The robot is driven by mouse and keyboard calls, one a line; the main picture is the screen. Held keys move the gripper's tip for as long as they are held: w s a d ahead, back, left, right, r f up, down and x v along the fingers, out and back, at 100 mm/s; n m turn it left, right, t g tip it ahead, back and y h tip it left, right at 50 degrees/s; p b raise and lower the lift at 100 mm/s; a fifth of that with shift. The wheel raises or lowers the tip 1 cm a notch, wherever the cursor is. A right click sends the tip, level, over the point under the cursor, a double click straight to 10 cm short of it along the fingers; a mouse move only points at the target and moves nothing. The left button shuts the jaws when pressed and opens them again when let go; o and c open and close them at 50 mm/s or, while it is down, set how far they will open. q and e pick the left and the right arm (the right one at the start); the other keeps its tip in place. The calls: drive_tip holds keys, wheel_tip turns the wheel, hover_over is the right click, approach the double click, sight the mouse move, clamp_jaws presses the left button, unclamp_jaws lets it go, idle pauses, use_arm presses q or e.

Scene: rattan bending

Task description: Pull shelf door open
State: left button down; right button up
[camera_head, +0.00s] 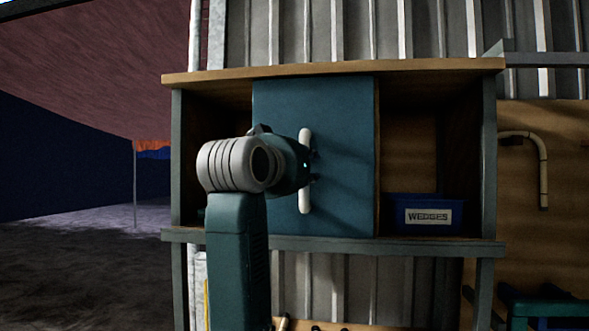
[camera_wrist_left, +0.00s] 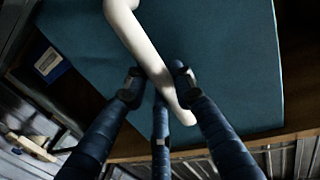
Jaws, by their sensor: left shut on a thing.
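The shelf door (camera_head: 345,120) is a teal panel at the middle of the wooden shelf (camera_head: 300,71). A white vertical handle (camera_head: 305,204) is fixed on it. My left gripper (camera_head: 312,165) is at the middle of the handle, with my arm covering part of the door's left side. In the left wrist view the fingers (camera_wrist_left: 158,88) are closed around the white handle (camera_wrist_left: 135,40), with the teal door (camera_wrist_left: 235,60) behind it. The shelf space shows open on both sides of the door. My right gripper is not in view.
A blue bin (camera_head: 400,222) labelled WEDGES stands in the right compartment, and it also shows in the left wrist view (camera_wrist_left: 48,63). A bent rattan piece (camera_head: 543,165) hangs on the wooden board at right. Open floor (camera_head: 80,260) lies at left.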

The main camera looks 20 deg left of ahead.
use_arm(q)
drive_tip(key=shift+d, duration=0.25)
drive_tip(key=shift+w+d, duration=0.1)
drive_tip(key=shift+d, duration=0.35)
drive_tip(key=c, duration=1.5)
unclamp_jaws()
drive_tip(key=shift+o, duration=0.2)
drive_tip(key=s, duration=1.2)
drive_tip(key=shift+d, duration=0.15)
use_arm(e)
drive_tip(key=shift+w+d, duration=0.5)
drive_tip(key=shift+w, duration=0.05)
